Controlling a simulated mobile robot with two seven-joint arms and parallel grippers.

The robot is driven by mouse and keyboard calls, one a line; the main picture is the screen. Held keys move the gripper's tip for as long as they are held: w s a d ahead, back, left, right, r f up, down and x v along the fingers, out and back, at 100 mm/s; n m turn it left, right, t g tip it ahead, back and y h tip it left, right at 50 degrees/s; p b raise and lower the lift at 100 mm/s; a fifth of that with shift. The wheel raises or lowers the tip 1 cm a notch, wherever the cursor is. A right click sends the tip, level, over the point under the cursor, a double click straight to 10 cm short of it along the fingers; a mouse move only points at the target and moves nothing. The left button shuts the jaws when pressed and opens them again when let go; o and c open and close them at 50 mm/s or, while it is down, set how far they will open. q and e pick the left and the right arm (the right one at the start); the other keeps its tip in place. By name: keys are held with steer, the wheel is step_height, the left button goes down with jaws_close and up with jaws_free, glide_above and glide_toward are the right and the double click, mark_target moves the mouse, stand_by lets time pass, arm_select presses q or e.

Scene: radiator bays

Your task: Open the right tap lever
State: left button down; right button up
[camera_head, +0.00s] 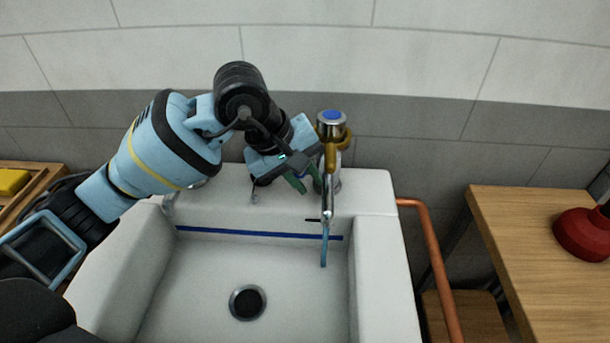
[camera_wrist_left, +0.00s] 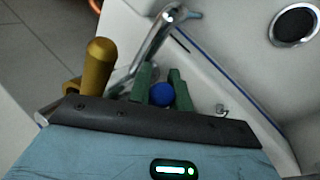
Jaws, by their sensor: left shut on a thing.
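The right tap (camera_head: 333,178) is chrome with a blue cap on top and stands at the back right of the sink. Its brass lever (camera_head: 331,156) hangs down over the tap's front; in the left wrist view the brass lever (camera_wrist_left: 97,66) lies left of my fingers, outside them. My left gripper (camera_head: 306,182) has green fingers close beside the tap, on its left. In the left wrist view the left gripper (camera_wrist_left: 161,88) has a small blue round thing (camera_wrist_left: 160,95) between its fingers. A thin blue stream (camera_head: 324,246) hangs below the spout. My right gripper is not in view.
The white sink (camera_head: 381,220) has a dark drain (camera_head: 247,302) and a blue line inside. A copper pipe (camera_head: 437,262) runs at its right. A wooden table (camera_head: 520,225) with a red plunger cup (camera_head: 585,235) stands further right. A yellow sponge (camera_head: 12,181) lies far left.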

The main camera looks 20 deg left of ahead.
arm_select(q)
steer(key=shift+r, duration=0.1)
steer(key=shift+w+r+g+p, duration=0.15)
steer(key=shift+r+g+p, duration=0.15)
steer(key=shift+g+p, duration=0.1)
steer(key=shift+w+r+n+g, duration=0.1)
steer(key=shift+n+g, duration=0.2)
steer(key=shift+g, duration=0.1)
steer(key=c, duration=1.3)
jaws_free()
steer(key=shift+a, duration=0.1)
steer(key=v, duration=0.7)
steer(key=shift+a+r, duration=0.2)
steer(key=shift+r, duration=0.15)
steer(key=shift+f, duration=0.1)
